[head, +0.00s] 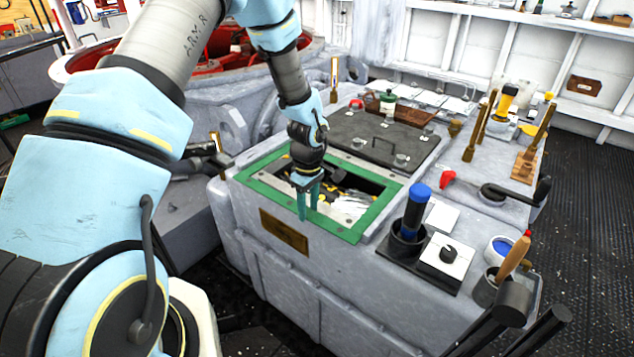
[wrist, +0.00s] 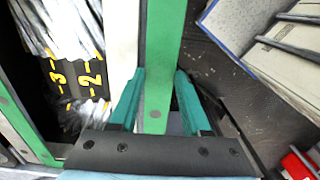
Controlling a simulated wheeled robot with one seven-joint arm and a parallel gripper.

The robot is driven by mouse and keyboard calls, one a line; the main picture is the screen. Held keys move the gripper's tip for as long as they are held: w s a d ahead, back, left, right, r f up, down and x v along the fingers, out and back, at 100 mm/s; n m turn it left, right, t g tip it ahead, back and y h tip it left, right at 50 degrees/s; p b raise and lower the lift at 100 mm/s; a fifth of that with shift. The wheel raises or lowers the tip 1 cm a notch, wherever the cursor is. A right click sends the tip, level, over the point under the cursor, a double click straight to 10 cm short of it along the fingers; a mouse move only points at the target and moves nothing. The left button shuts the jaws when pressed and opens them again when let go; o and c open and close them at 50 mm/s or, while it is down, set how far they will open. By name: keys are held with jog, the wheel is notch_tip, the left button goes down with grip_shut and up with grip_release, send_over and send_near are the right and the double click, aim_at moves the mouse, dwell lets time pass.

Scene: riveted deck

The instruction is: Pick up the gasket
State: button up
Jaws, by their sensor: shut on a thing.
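The gasket (head: 385,207) is a flat green rectangular frame around the open hatch of the grey housing. In the wrist view, one straight green strip of the gasket (wrist: 165,40) runs up between my fingers. My gripper (head: 308,212) points down at the gasket's near side in the head view. In the wrist view my gripper (wrist: 161,76) has its two teal fingers on either side of the strip, shut on it. The fingers hide a short part of the near side. I cannot tell whether the gasket is clear of the rim.
The grey housing (head: 300,275) has a brass plate (head: 284,231) on its front. A dark lid (head: 385,140) lies behind the hatch.

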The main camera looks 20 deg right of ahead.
grip_shut()
jog(key=shift+r, duration=0.1)
